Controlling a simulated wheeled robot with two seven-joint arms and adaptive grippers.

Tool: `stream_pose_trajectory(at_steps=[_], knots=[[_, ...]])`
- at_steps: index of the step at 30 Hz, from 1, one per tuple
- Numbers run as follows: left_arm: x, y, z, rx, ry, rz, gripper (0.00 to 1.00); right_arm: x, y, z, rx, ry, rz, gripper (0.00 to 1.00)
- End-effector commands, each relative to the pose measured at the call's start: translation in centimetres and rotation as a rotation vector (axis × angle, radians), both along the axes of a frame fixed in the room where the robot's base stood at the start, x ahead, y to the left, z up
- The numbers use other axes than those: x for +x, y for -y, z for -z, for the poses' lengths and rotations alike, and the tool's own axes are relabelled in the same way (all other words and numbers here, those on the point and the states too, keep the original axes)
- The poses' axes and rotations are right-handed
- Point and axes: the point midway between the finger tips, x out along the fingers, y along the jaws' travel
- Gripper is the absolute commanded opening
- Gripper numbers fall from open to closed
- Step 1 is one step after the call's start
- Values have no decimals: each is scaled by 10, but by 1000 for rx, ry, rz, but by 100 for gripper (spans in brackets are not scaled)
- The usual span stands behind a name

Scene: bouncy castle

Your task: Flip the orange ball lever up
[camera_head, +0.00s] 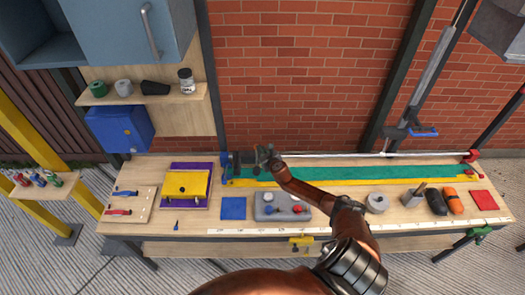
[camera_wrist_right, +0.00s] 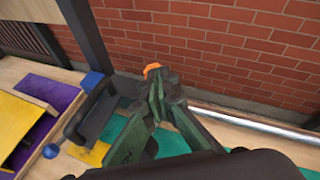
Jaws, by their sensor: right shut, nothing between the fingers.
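In the wrist view an orange piece (camera_wrist_right: 152,69), likely the lever's orange ball, shows just past my right fingertips, partly hidden by them. Whether they touch it I cannot tell. My right gripper (camera_wrist_right: 160,84) is shut and empty. In the head view my right gripper (camera_head: 264,153) is at the bench's back, beside a dark fixture (camera_head: 237,160) with blue parts at the left end of a long metal rod. The orange ball cannot be made out in the head view. The lever's arm is hidden. My left gripper is in neither view.
The brick wall (camera_head: 300,90) stands close behind the rod (camera_head: 400,155). Green and yellow strips (camera_head: 350,173) lie below it. A yellow pad on a purple board (camera_head: 185,200) lies to the left, and a grey control box (camera_head: 282,207) in front. My right arm crosses the bench.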

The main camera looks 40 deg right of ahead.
Motion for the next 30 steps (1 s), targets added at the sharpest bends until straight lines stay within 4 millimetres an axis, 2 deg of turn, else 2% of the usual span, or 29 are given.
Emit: stream_pose_trajectory(at_steps=[8, 12, 16, 19, 24, 30], knots=[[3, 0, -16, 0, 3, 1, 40, -19, -20, -2, 1, -3, -17, 0], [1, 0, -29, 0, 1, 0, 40, -38, -24, -28, -1, 0, -20, 0], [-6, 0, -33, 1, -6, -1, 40, -57, -25, -44, -1, -2, -17, 0], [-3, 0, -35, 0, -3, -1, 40, -69, -27, -55, -2, -1, -15, 0], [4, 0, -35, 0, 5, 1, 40, -82, -29, -68, -1, -1, -14, 0], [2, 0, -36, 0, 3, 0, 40, -86, -31, -73, 1, -1, -13, 0]])
